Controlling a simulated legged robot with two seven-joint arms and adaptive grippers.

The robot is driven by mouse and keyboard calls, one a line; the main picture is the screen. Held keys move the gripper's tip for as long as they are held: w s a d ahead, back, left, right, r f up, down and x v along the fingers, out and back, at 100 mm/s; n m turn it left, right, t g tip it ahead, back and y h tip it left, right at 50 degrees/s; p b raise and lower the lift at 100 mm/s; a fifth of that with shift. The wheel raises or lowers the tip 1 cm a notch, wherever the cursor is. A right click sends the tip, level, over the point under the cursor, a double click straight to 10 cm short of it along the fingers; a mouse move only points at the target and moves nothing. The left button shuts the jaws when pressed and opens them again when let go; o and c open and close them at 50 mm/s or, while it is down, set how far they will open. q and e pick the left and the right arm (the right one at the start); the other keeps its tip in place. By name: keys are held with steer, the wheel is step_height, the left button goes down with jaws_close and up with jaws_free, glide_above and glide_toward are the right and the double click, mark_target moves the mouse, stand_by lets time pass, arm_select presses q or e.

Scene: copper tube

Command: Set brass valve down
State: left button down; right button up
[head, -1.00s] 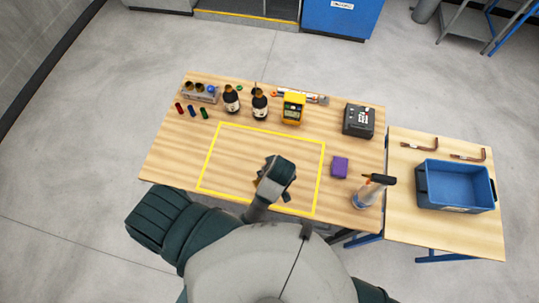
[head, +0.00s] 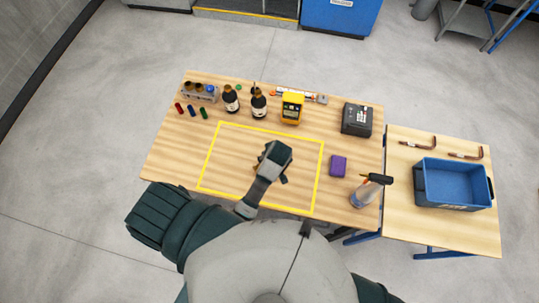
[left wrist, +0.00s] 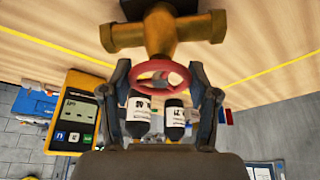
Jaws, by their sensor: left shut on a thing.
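My left gripper (head: 271,166) is over the yellow-outlined area (head: 321,178) of the wooden table in the head view. The brass valve (left wrist: 158,32) has a brass tee-shaped body and a red handwheel (left wrist: 147,88). In the left wrist view my left gripper (left wrist: 160,76) is shut on the valve at its handwheel, with one finger on each side. The brass body is beyond the fingertips, against the wood. In the head view the hand hides most of the valve, and I cannot tell whether it touches the table. My right gripper is not in view.
Two dark bottles (head: 231,99) and a yellow meter (head: 292,108) stand behind the outline. A purple block (head: 338,166) and a spray bottle (head: 365,192) are to its right. A blue bin (head: 456,184) is on the side table. The outlined area around the hand is clear.

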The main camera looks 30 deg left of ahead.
arm_select(q)
steer(key=shift+c, duration=1.3)
jaws_free()
steer(key=shift+s, duration=0.1)
steer(key=shift+r, duration=0.1)
steer(key=shift+d+r, duration=0.2)
steer(key=shift+r, duration=0.15)
steer(key=v, duration=1.1)
steer(key=shift+r, duration=0.15)
steer(key=shift+s, duration=0.1)
